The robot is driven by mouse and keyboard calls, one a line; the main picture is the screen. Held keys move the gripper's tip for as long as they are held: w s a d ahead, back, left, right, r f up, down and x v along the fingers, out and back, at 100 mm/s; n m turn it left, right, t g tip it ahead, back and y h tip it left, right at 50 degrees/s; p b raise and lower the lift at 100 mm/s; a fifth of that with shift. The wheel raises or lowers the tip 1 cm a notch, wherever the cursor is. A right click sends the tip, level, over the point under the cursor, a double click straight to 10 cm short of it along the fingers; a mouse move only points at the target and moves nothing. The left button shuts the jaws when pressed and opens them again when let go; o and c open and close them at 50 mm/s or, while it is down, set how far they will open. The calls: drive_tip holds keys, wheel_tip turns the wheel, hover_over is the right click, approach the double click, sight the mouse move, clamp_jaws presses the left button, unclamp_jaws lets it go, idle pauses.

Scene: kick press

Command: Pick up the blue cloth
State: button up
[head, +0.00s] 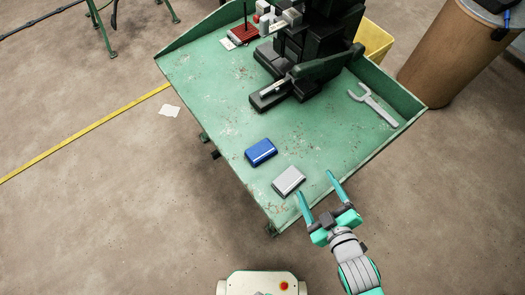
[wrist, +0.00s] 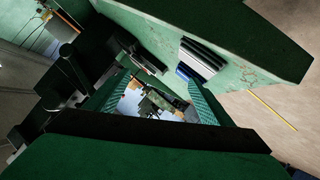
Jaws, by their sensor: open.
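The blue cloth (head: 260,151) is a small folded block lying flat on the green bench top near its front left edge. A grey folded cloth (head: 288,181) lies just to its lower right, nearer the front corner. My gripper (head: 315,185) is open and empty, with its two teal fingers apart at the bench's front edge. It is right of the grey cloth and farther from the blue one. In the wrist view, a sliver of the blue cloth (wrist: 182,74) shows beside the grey cloth (wrist: 204,54), partly hidden by my gripper.
The green bench (head: 215,90) has raised rims at left and right. A dark press (head: 305,55) stands at its back. A wrench (head: 372,104) lies at the right, and a red stand (head: 244,32) at the back left. The middle of the bench is clear.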

drive_tip(key=w+a+r+n+g+y, duration=0.1)
drive_tip(key=w+a+r+n, duration=0.15)
drive_tip(key=w+r, duration=0.4)
drive_tip(key=w+a+r+n+y, duration=0.1)
drive_tip(key=w+r+n, duration=0.3)
drive_tip(key=w, duration=0.6)
drive_tip(key=n+g+h, duration=0.5)
drive_tip(key=n+g, duration=0.4)
drive_tip(key=g, duration=0.3)
hover_over(261, 150)
wheel_tip(261, 150, down, 8)
wheel_tip(261, 150, down, 10)
drive_tip(key=shift+f, duration=0.25)
drive_tip(key=shift+c, duration=0.6)
drive_tip(key=c, duration=1)
